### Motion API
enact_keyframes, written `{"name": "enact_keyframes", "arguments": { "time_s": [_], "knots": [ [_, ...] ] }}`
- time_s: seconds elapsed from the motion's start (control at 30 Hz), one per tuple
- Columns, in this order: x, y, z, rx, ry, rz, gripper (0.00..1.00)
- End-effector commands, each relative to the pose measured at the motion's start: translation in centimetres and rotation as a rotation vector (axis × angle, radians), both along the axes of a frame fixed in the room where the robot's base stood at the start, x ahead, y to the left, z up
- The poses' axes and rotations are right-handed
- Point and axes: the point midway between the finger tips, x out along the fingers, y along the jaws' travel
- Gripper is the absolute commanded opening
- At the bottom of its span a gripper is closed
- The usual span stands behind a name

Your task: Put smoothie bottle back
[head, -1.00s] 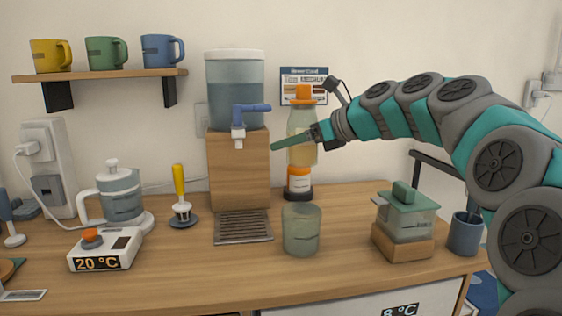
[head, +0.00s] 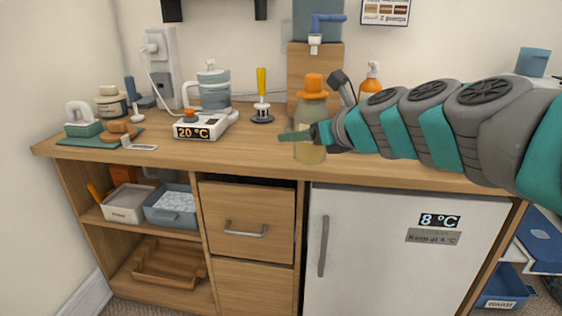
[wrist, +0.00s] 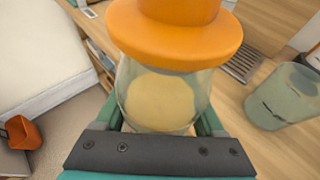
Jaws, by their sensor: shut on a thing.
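The smoothie bottle (head: 311,112) is clear with pale yellow contents and a wide orange cap. My gripper (head: 305,136) is shut around its body and holds it upright, in front of the counter (head: 240,160) edge in the head view. The bottle (wrist: 160,90) fills the middle of the wrist view, with a finger at each side. Below it in the head view is a white fridge (head: 375,260) with its door closed. Its display reads 8 °C and a label (head: 433,237) reads "Keep at 4 °C".
A water dispenser (head: 318,65), an orange-topped pump bottle (head: 370,82), a yellow-handled tool (head: 262,95) and a kettle (head: 213,90) stand on the counter. A drawer (head: 245,222) and open shelves with trays (head: 125,205) are left of the fridge. A glass tumbler (wrist: 285,97) shows in the wrist view.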

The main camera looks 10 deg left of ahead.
Motion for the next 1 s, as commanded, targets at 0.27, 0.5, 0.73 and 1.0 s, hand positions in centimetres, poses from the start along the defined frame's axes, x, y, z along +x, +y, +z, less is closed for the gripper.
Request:
{"name": "enact_keyframes", "arguments": {
  "time_s": [0.27, 0.5, 0.73, 1.0],
  "knots": [
    [2.6, 0.6, -0.9, 0.000, 0.001, -0.008, 0.00],
    [6.8, 1.7, -1.2, 0.000, 0.000, -0.009, 0.00],
    [10.8, 2.7, -1.5, 0.000, -0.001, -0.010, 0.00],
    [14.5, 3.7, -1.9, 0.001, 0.001, -0.008, 0.00]
  ]
}}
